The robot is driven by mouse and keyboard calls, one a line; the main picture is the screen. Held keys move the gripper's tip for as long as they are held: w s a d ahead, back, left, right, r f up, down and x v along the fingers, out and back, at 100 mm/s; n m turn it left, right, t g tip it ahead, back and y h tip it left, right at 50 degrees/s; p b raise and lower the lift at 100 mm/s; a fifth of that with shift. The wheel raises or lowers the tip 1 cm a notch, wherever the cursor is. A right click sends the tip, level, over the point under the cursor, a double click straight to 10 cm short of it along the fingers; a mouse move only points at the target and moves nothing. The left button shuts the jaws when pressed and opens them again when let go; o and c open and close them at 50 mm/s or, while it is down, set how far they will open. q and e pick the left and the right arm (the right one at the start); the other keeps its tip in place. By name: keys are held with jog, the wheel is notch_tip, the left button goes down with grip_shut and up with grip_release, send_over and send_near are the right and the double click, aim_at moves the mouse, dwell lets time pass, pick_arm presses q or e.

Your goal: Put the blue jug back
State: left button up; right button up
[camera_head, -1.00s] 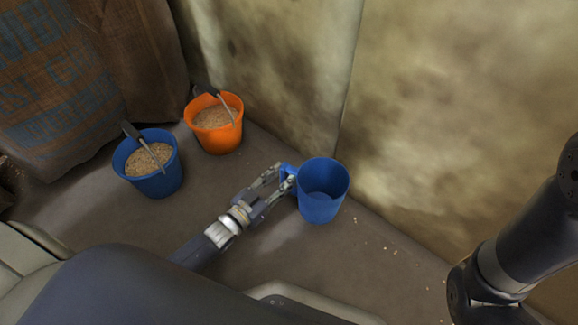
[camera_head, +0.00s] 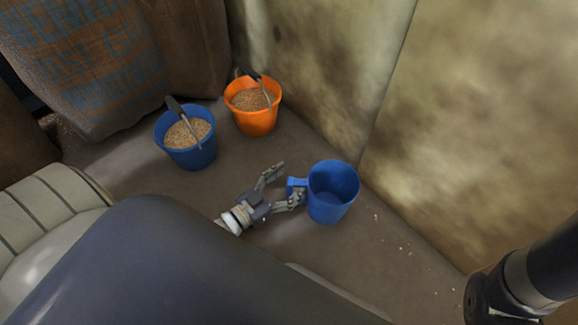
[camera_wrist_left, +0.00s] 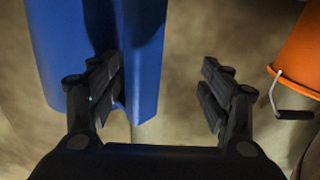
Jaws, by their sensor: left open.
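The blue jug (camera_head: 333,192) stands upright on the floor near the wall, with its handle (camera_head: 296,186) towards my left gripper. It looks empty. My left gripper (camera_head: 284,182) is open, close beside the handle. In the left wrist view the jug's blue side (camera_wrist_left: 62,40) fills the left part and the handle (camera_wrist_left: 143,60) reaches towards the open fingers (camera_wrist_left: 160,85). One finger is right by the handle; I cannot tell if they touch. The other finger is apart from it. My right gripper is not in view.
A blue bucket (camera_head: 172,149) and an orange bucket (camera_head: 249,117) hold grain, each with its handle up. The orange one also shows in the left wrist view (camera_wrist_left: 300,50). Sacks (camera_head: 90,60) stand behind them. A stained wall (camera_head: 470,120) bounds the right side. Grains lie scattered near it.

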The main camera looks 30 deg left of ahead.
pick_arm(q)
jog(key=o, duration=0.3)
jog(key=v, duration=0.7)
jog(key=shift+s, duration=0.25)
grip_shut()
dwell(0.4)
